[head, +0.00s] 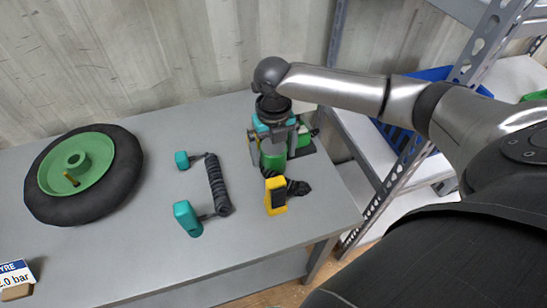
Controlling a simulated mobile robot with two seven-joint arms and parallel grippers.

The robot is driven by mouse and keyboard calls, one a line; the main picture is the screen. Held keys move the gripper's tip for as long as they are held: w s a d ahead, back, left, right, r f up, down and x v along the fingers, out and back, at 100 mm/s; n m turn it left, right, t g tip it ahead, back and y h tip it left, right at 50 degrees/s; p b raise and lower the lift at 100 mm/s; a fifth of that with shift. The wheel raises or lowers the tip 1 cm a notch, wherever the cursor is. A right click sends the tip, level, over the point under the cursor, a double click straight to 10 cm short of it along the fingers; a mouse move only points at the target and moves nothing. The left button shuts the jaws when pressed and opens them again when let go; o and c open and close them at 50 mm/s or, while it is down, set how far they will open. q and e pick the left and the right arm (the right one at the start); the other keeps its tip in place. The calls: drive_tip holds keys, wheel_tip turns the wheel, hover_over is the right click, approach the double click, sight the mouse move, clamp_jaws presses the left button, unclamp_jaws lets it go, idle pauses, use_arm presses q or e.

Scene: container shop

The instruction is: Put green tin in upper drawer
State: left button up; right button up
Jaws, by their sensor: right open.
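A green tin (273,160) stands on the grey workbench (240,245), near its right end. My right gripper (273,150) points down over it from above. The gripper is open, with its fingers around the upper part of the tin; I cannot tell whether they touch it. The gripper hides the top of the tin. My left gripper is not in view. No upper drawer can be made out.
A yellow and black device (276,196) stands close in front of the tin. Teal handsets (187,218) with a coiled black cord lie to the left. A wheel with a green hub (80,165) lies further left. Metal shelving (400,185) holding a blue crate (398,138) stands right.

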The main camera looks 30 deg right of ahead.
drive_tip(key=shift+r, duration=0.1)
clamp_jaws()
idle(0.7)
